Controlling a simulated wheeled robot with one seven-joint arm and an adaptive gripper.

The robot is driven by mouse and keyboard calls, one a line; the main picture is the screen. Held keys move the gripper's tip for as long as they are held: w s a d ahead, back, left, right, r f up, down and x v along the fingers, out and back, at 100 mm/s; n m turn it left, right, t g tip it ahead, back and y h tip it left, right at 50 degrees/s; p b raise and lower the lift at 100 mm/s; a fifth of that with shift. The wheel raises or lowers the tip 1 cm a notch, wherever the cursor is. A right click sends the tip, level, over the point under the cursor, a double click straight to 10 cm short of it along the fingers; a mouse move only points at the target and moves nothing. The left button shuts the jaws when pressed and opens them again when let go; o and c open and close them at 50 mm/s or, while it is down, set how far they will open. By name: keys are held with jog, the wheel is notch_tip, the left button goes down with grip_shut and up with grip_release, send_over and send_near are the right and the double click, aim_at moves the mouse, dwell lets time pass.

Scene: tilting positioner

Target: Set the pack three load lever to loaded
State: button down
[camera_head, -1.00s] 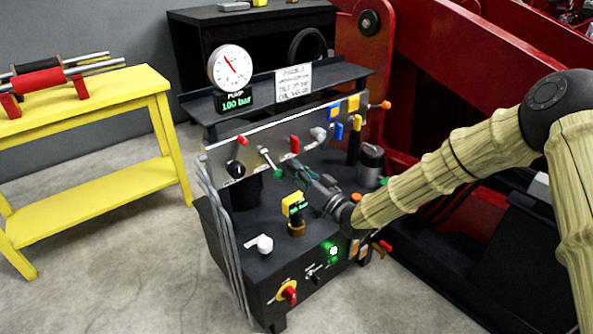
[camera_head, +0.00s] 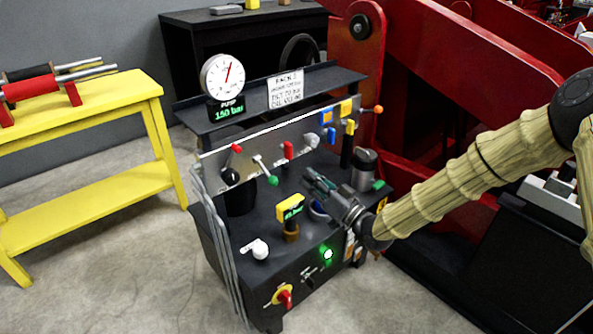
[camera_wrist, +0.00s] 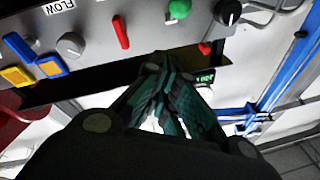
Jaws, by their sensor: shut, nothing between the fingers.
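A metal lever with a green knob (camera_head: 272,180) hangs down and to the right from the sloping panel (camera_head: 212,160). Its green knob also shows at the top of the wrist view (camera_wrist: 179,8). No readable label tells which control is the pack three load lever; a sheet (camera_head: 286,89) above the panel seems to begin with "PACK 3". My gripper (camera_head: 312,180) is shut and empty, in front of the panel and to the right of the green knob, apart from it. In the wrist view its fingertips (camera_wrist: 160,65) lie below the red lever (camera_wrist: 121,32) and green knob.
The panel also carries a red lever (camera_head: 288,150), a black knob (camera_head: 230,176), blue and yellow handles and an orange-tipped lever (camera_head: 378,109). A metal canister (camera_head: 363,170) stands right.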

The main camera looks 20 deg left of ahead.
jog(key=shift+v, duration=2.5)
jog(key=shift+f, duration=0.15)
jog(key=s+d+f+m+h, duration=0.2)
jog(key=d+f+h, duration=0.15)
jog(key=f, duration=0.35)
jog(key=s+d+f+m+t+h, duration=0.1)
jog(key=s+d+f+h, duration=0.1)
jog(key=d+f, duration=0.4)
jog(key=s+d+f+m+h, duration=0.2)
jog(key=s+d+f+h, duration=0.1)
jog(key=f, duration=0.5)
jog(key=s+d+f+m+g+h, duration=0.1)
jog(key=s+d+f+g+h, duration=0.15)
jog(key=s+d+f, duration=0.55)
jog(key=s+d+f+m+g+h, duration=0.2)
jog(key=s+d+f+h, duration=0.3)
jog(key=s+d, duration=0.45)
jog(key=s+d+f+m+g+h, duration=0.1)
jog(key=s+d+f+g+h, duration=0.2)
jog(key=s+d, duration=1.1)
notch_tip(320, 180, up, 20)
jog(key=a+p, duration=0.1)
jog(key=p, duration=1.8)
jog(key=shift+s+r+p, duration=0.25)
jog(key=shift+p, duration=0.1)
